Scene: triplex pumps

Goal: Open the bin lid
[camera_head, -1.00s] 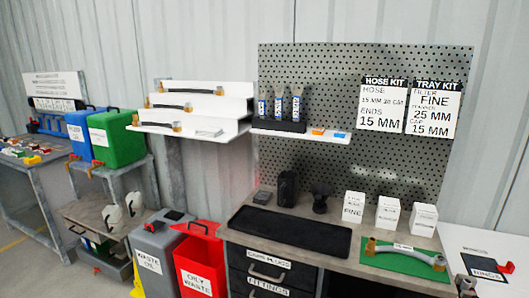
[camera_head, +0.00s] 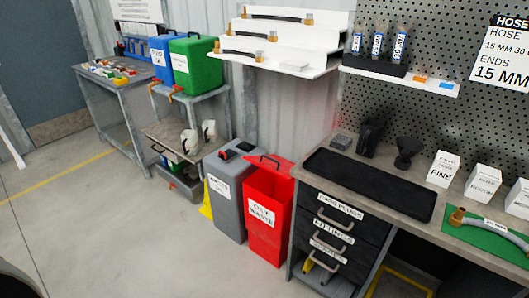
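A red bin (camera_head: 264,222) labelled oily waste stands on the floor left of the drawer cabinet. Neither of my grippers is in view.
A drawer cabinet (camera_head: 335,235) under the workbench stands close to the red bin's right side. A yellow object (camera_head: 206,198) is left of the grey bin. A low trolley (camera_head: 180,150) with white jugs stands farther left. The floor (camera_head: 130,235) in front is clear.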

